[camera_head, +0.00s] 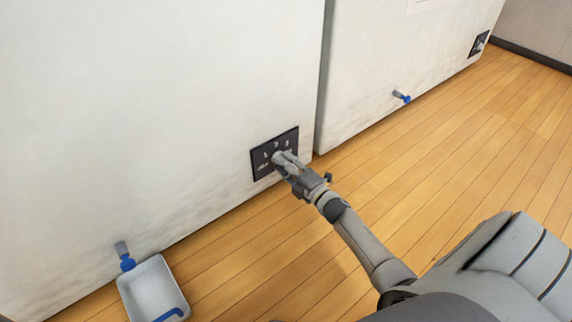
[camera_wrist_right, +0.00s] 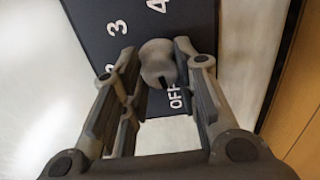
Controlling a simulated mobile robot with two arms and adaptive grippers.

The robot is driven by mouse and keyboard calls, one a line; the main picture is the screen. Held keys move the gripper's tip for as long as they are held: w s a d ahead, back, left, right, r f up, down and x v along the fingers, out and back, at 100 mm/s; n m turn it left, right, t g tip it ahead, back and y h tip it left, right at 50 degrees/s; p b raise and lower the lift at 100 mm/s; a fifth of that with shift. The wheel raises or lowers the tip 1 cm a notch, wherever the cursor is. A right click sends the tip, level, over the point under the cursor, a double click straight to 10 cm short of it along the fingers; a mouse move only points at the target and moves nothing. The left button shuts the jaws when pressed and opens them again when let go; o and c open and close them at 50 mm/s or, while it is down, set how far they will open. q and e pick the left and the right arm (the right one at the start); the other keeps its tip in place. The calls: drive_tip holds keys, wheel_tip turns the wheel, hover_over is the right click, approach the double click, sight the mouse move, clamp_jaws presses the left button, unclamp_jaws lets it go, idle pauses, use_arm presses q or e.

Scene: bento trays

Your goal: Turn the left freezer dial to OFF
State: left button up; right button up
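The left freezer's dial panel (camera_head: 259,159) is a dark plate low on the white freezer front. My right gripper (camera_head: 279,159) is at this panel and covers much of it. In the right wrist view, the rounded grey dial (camera_wrist_right: 158,62) sits between the two fingers (camera_wrist_right: 156,66) of that gripper. The fingers are apart, one on each side of the dial; whether they touch it is hard to tell. A dark mark on the dial's lower edge faces the OFF label (camera_wrist_right: 176,98). The numbers 3 and 4 show above. My left gripper is out of view.
A second freezer (camera_head: 400,50) stands to the right with its own dark panel (camera_head: 479,44) and a blue-handled drain valve (camera_head: 402,97). Another valve (camera_head: 125,257) is at lower left above a white tray (camera_head: 134,300). The wooden floor is clear at right.

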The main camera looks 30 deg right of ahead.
drive_tip(key=o, duration=0.4)
drive_tip(key=shift+o, duration=0.2)
drive_tip(key=s+d, duration=0.1)
drive_tip(key=s, duration=1.1)
